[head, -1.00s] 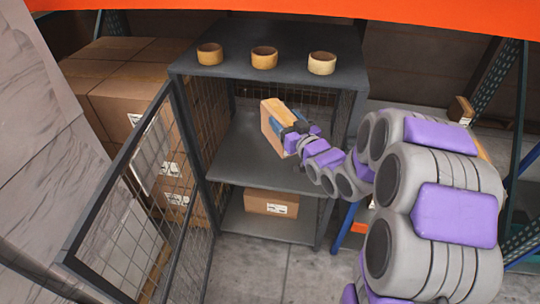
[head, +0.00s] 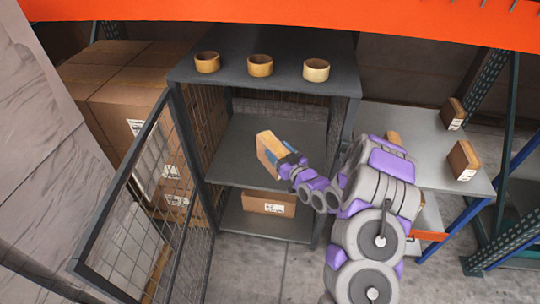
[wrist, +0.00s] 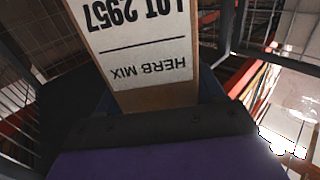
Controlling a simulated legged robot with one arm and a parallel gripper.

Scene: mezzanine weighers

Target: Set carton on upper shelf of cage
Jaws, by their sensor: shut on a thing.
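My gripper (head: 288,165) is shut on a small tan carton (head: 268,146). In the wrist view the carton (wrist: 140,75) fills the jaws and shows a white label reading "HERB MIX" and "LOT 2957". The dark grey mesh cage (head: 206,200) stands in the middle with its door (head: 130,190) swung open to the left. The carton is at the cage's open front, over or in front of the upper shelf (head: 240,165); whether it touches the shelf I cannot tell. The lower shelf (head: 245,222) holds a brown box (head: 268,203).
Three round wooden bowls (head: 260,65) stand on the cage top (head: 330,45). A grey table (head: 425,175) at the right holds several small cartons (head: 463,160). Large brown boxes (head: 110,80) are stacked left of the cage. An orange beam (head: 300,20) crosses above.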

